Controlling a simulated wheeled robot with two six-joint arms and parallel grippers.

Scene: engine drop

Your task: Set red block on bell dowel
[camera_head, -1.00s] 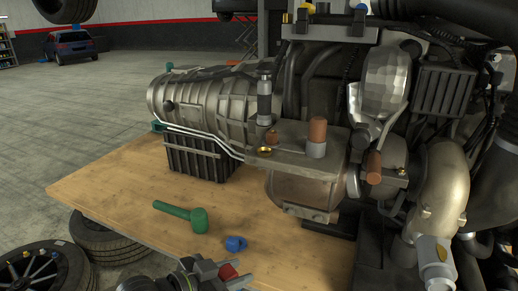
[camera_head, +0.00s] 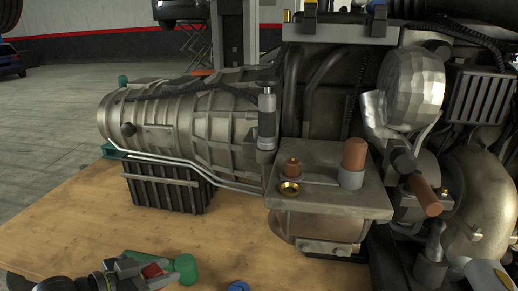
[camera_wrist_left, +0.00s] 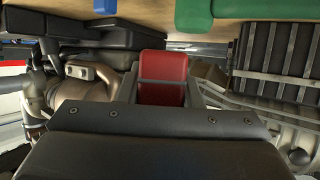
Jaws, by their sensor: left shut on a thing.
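The red block (camera_head: 152,270) is between the fingers of my left gripper (camera_head: 140,268), low at the left of the head view. The left wrist view shows the red block (camera_wrist_left: 163,78) clasped between both fingers. In the head view the gripper overlaps the green mallet (camera_head: 184,268); whether they touch cannot be told. On the flat engine plate (camera_head: 325,193) stand a small copper knob (camera_head: 292,167), a brass ring (camera_head: 289,188) and a copper cylinder with a grey base (camera_head: 353,155). I cannot tell which is the bell dowel. The gripper is apart from the plate, nearer the front.
The ribbed gearbox casing (camera_head: 190,125) and a black ribbed crate (camera_head: 165,190) stand behind the gripper. A blue piece (camera_head: 238,286) lies at the bottom edge. The wooden tabletop (camera_head: 225,240) is bare between the crate and the mallet.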

